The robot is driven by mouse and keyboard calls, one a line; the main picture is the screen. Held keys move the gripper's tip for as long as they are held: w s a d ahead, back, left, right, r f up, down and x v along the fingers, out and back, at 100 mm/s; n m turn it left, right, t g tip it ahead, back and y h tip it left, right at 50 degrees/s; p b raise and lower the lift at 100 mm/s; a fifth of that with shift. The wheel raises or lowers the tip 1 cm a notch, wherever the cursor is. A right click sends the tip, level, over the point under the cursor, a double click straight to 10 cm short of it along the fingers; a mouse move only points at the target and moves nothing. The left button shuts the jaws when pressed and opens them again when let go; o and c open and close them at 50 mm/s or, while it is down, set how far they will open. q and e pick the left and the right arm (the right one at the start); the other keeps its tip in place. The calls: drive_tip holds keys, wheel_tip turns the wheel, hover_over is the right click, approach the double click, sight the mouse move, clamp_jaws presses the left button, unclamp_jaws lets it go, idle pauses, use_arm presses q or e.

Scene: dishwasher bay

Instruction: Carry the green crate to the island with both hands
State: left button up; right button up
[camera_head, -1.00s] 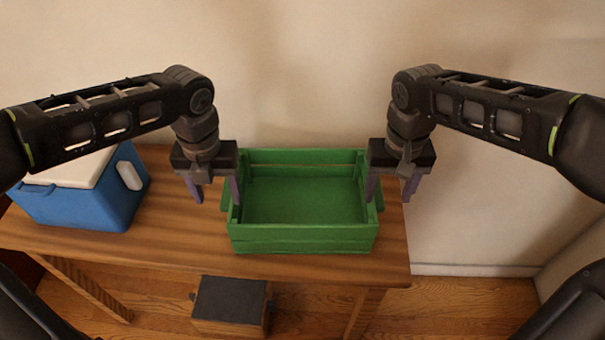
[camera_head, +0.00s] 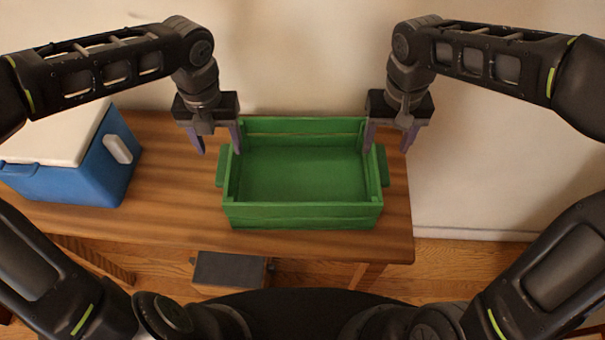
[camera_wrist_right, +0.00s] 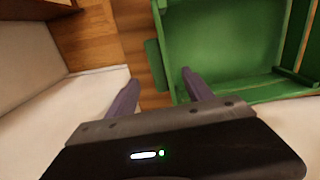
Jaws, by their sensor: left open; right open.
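The green crate (camera_head: 302,216) stands upright and empty on the wooden table, with a grip block on each side. My left gripper (camera_head: 217,146) is open above the crate's left side, one finger outside the wall and one near its inner side. My right gripper (camera_head: 387,146) is open in the same way above the right side. In the right wrist view the crate (camera_wrist_right: 225,45) lies ahead, and the right gripper (camera_wrist_right: 160,92) has its fingers apart, with the side wall and grip block between them in the picture. Contact cannot be told. The island is not recognisable in view.
The wooden table (camera_head: 180,215) carries a blue cooler (camera_head: 110,165) with a white lid, left of the crate. A wall (camera_head: 300,60) stands close behind. A dark-topped box (camera_head: 230,270) is on the floor below. Bare table lies between cooler and crate.

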sight(225, 162)
use_arm(q)
wheel_tip(225, 162, down, 6)
drive_tip(key=shift+r, duration=0.1)
use_arm(e)
wheel_tip(225, 162, down, 6)
drive_tip(key=shift+r, duration=0.1)
use_arm(q)
clamp_jaws()
use_arm(e)
clamp_jaws()
idle(0.3)
